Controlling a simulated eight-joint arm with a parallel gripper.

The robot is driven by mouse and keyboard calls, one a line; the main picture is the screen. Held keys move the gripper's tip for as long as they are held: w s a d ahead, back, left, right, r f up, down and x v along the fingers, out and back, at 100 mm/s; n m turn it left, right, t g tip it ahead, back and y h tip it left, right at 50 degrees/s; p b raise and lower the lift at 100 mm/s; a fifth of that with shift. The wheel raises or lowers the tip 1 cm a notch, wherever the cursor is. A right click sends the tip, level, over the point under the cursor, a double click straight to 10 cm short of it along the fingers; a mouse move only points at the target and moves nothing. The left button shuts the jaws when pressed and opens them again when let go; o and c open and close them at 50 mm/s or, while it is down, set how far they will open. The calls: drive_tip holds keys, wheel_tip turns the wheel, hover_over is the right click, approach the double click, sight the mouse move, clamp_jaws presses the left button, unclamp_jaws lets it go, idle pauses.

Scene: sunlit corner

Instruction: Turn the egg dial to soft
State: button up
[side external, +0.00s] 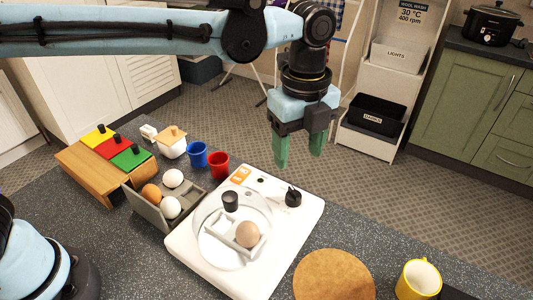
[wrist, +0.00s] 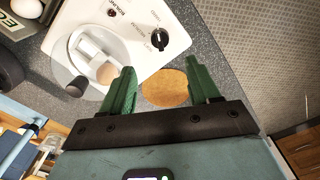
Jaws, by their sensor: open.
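The egg cooker (side external: 190,240) is a flat white unit on the grey worktop, with a clear round lid (side external: 205,212) and a brown egg (side external: 247,234) on a small tray. Its black dial (side external: 293,196) sits at the far right corner. In the wrist view the dial (wrist: 159,39) has small printed labels around it, hard to read, and I cannot tell which one it points to. My gripper (side external: 298,160) is open and empty, fingers downward, above and apart from the dial. In the wrist view its green fingertips (wrist: 160,68) flank the space just below the dial.
An egg box (side external: 150,208) with several eggs stands left of the cooker. Behind are a blue cup (side external: 197,154), a red cup (side external: 219,164) and a white lidded pot (side external: 172,143). A round cork mat (side external: 333,277) and yellow mug (side external: 418,279) are at front right.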

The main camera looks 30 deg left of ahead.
sight(294, 191)
wheel_tip(294, 191, down, 11)
drive_tip(key=shift+r, duration=0.15)
idle(0.4)
drive_tip(key=c, duration=1)
drive_tip(key=shift+c, duration=0.2)
